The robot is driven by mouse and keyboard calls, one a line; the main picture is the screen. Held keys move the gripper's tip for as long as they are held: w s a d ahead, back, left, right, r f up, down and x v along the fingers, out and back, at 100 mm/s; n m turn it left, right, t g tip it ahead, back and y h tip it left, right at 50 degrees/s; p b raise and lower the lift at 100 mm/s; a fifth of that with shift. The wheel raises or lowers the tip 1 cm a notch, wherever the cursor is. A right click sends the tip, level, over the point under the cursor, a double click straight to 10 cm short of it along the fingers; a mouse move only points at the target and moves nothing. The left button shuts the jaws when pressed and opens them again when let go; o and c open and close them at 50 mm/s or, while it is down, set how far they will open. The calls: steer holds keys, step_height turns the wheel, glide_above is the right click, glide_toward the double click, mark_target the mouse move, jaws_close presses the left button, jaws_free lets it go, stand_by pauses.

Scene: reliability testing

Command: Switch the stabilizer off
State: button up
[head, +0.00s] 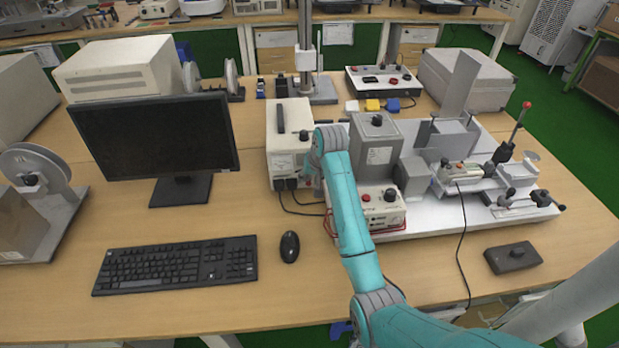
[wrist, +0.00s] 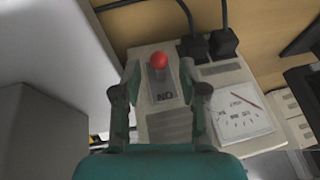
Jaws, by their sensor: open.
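The stabilizer (head: 283,150) is a cream box with a black top handle, standing on the table right of the monitor. In the wrist view its front panel (wrist: 180,130) shows a meter (wrist: 240,115), two black plugs and a switch (wrist: 159,62) with a red ball tip. An "ON" label (wrist: 165,97) reads upside down below the ball. My gripper (wrist: 160,72) is open, with one finger on each side of the red ball. Contact with the ball cannot be told. In the head view my arm hides most of the gripper.
A test rig (head: 465,150) on a white base stands close on the right, with a small control box (head: 381,208) at its front. The monitor (head: 155,135), keyboard (head: 175,264) and mouse (head: 290,246) are on the left. Black cables hang from the stabilizer's plugs.

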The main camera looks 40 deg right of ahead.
jaws_close()
steer(key=shift+s+a+f+t+h, duration=0.2)
steer(key=shift+f+t+h, duration=0.3)
steer(key=shift+t, duration=0.3)
steer(key=shift+f+t+h, duration=0.3)
steer(key=shift+t+h, duration=0.3)
steer(key=shift+t, duration=0.3)
